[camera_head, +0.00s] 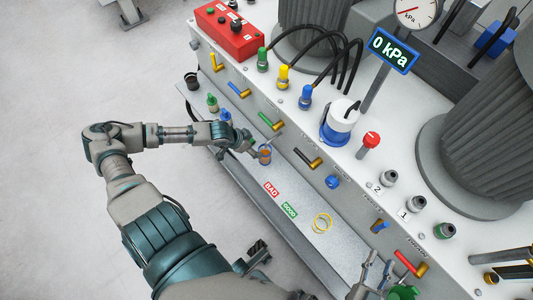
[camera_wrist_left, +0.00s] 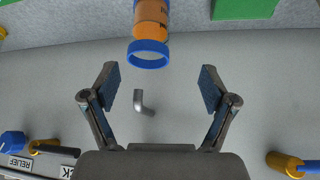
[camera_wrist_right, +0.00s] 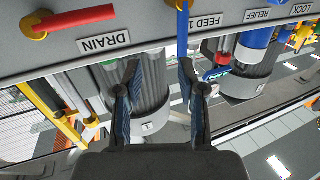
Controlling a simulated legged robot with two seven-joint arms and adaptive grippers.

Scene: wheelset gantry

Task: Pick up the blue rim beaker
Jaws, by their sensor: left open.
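The blue rim beaker (camera_head: 265,154) stands on the grey lower ledge in the head view, with an orange body and a blue ring at its top. It also shows at the top of the left wrist view (camera_wrist_left: 150,53), cut off by the upper edge. My left gripper (camera_wrist_left: 158,80) is open and empty, its fingers spread wide and its tips just short of the blue ring. In the head view it is right beside the beaker, on its left. My right gripper (camera_wrist_right: 158,72) is open, away from the beaker, at the bottom right of the head view (camera_head: 374,276).
BAD (camera_head: 271,189) and GOOD (camera_head: 289,210) labels and yellow rings (camera_head: 322,222) lie on the ledge. Green (camera_head: 212,102) and blue bottles stand at its far end. Coloured valve handles (camera_head: 312,160) stick out from the panel above. A bent metal pin (camera_wrist_left: 142,103) shows between my left fingers.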

